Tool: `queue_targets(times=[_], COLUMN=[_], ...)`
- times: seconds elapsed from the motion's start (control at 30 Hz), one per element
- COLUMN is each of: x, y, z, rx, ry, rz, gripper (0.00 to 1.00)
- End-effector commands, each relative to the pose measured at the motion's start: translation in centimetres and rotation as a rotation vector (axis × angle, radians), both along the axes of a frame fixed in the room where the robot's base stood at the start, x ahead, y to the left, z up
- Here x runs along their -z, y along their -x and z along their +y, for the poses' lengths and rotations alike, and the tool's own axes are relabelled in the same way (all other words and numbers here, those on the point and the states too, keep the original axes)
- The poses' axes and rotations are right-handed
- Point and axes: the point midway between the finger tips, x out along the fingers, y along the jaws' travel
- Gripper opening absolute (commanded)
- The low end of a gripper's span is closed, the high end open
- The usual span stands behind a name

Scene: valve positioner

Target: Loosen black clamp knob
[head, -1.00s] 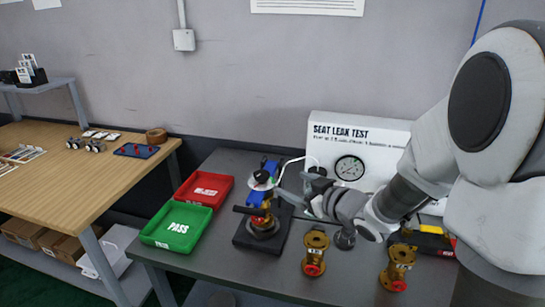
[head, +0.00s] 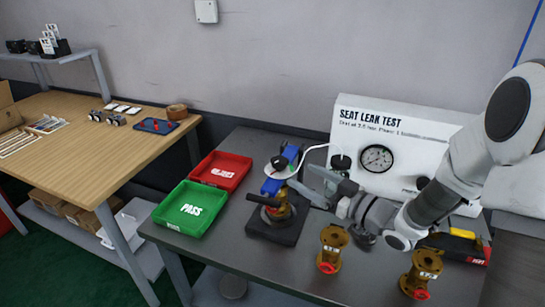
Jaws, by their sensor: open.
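A black knob (head: 279,162) sits on top of a blue clamp (head: 280,178), above a round white disc with a green mark. The clamp holds a brass valve (head: 281,207) upright on a black base plate (head: 288,232). A black bar handle (head: 263,200) sticks out to the left of the valve. My gripper (head: 304,179) is open and empty, just right of the clamp and slightly below the knob in the picture. Its fingers point left toward the clamp. They look apart from the knob, but the depth gap is hard to tell.
The white seat leak test box (head: 410,140) with a gauge stands behind my gripper, and a white tube runs to the clamp. Two brass valves (head: 331,248) (head: 420,275) stand in front. Green (head: 165,217) and red (head: 240,163) trays lie left.

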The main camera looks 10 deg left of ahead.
Motion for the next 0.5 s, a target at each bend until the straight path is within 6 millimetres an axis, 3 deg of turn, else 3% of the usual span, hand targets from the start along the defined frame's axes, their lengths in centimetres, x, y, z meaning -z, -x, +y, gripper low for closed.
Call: queue_targets(times=[0.3, 0.5], x=[0.0, 0.0], y=[-3.6, -5.3], z=[6.2, 9.1], rx=[-0.002, -0.001], ry=[0.001, 0.000], rz=[-0.001, 0.000], gripper=[0.83, 0.83])
